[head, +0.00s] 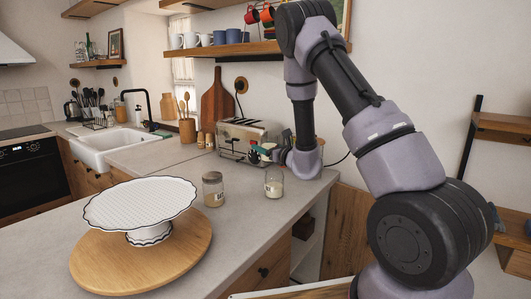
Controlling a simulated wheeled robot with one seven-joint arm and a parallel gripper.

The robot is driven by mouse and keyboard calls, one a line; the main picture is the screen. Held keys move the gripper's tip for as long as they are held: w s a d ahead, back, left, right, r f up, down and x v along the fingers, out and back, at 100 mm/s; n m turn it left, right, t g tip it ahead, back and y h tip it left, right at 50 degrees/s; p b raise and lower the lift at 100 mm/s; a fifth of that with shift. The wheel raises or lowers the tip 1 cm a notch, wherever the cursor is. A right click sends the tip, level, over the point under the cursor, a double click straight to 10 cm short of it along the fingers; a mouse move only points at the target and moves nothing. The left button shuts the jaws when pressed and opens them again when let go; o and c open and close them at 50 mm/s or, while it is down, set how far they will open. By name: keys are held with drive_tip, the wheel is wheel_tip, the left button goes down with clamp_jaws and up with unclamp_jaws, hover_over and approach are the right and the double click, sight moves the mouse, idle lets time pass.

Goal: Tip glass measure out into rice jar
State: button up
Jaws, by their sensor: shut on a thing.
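My gripper (262,153) is above the counter in front of the toaster, at the end of my arm reaching down from the upper right. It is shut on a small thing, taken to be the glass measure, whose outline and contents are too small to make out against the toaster. A clear glass jar with white contents (274,187) stands upright on the counter just below my gripper. A second glass jar with a label and tan contents (213,190) stands upright to its left. I cannot tell for certain which is the rice jar.
A toaster (240,132) stands close behind my gripper. A white cake stand (140,208) on a round wooden board (90,262) fills the counter's front left. A shelf with mugs (220,50) hangs above. The counter (245,218) is clear in front of the jars.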

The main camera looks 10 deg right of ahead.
sight(262, 156)
drive_tip(key=shift+m, duration=0.5)
drive_tip(key=f+m+g, duration=0.1)
drive_tip(key=m, duration=0.1)
drive_tip(key=s+a+m+g, duration=0.1)
drive_tip(key=m, duration=0.1)
drive_tip(key=shift+f, duration=0.4)
drive_tip(key=m, duration=0.1)
drive_tip(key=f+m+g, duration=0.1)
drive_tip(key=m, duration=0.1)
drive_tip(key=shift+s+a+f+m, duration=0.2)
drive_tip(key=shift+s+f+m, duration=0.05)
drive_tip(key=shift+f+m, duration=0.1)
wheel_tip(262, 156, down, 2)
drive_tip(key=m+g+y, duration=0.1)
drive_tip(key=m+g, duration=0.1)
drive_tip(key=m, duration=0.1)
drive_tip(key=shift+s+a+f, duration=0.1)
